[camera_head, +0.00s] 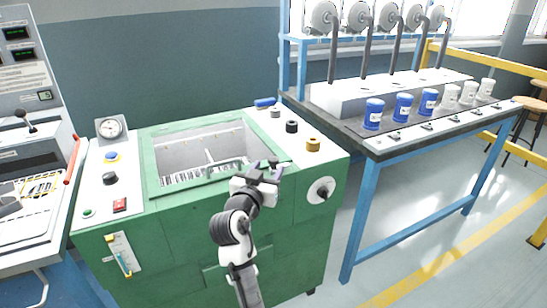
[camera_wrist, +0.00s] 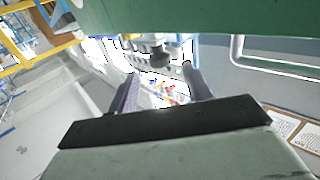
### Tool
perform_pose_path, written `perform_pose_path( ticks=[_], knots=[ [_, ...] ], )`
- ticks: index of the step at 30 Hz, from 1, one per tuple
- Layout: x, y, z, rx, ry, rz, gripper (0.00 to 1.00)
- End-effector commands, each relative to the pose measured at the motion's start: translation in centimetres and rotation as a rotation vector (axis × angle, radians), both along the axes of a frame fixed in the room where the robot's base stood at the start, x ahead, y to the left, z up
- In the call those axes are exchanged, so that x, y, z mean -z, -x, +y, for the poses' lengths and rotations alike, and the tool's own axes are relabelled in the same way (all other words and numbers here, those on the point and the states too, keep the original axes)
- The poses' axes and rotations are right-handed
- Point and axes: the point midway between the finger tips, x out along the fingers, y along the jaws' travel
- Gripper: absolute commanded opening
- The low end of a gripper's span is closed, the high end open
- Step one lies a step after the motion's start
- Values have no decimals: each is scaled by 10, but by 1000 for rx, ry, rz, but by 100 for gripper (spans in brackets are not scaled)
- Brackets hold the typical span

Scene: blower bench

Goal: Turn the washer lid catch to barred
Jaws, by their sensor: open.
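The washer is a green bench machine (camera_head: 180,232) with an open rectangular basin in its top. On the right of its front face is a white round plate (camera_head: 321,190) with a small dark knob, possibly the lid catch; its setting is too small to read. My gripper (camera_head: 275,172) is near the basin's front right edge, left of this plate. In the wrist view my gripper (camera_wrist: 160,82) is open, with nothing between its fingers. A dark knob (camera_wrist: 160,54) shows beyond the fingertips, below the green surface; I cannot tell whether it is the same knob.
A black knob (camera_head: 292,127) and a yellow-brown knob (camera_head: 313,145) stand on the washer's right top. A gauge (camera_head: 111,128) and buttons are on its left. A blue-framed bench (camera_head: 372,152) with blue and white cups stands at right. Floor between them is clear.

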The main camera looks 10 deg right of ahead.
Motion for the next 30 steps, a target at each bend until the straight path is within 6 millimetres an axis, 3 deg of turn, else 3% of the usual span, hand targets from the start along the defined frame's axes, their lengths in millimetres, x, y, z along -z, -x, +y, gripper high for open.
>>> perform_pose_path(
  ticks=[9,21,30],
  knots=[
    [-1,-41,-27,-1,1,0,50],
    [0,-47,-31,-2,-1,-1,50],
    [0,-47,-31,-2,0,0,12]
  ],
)
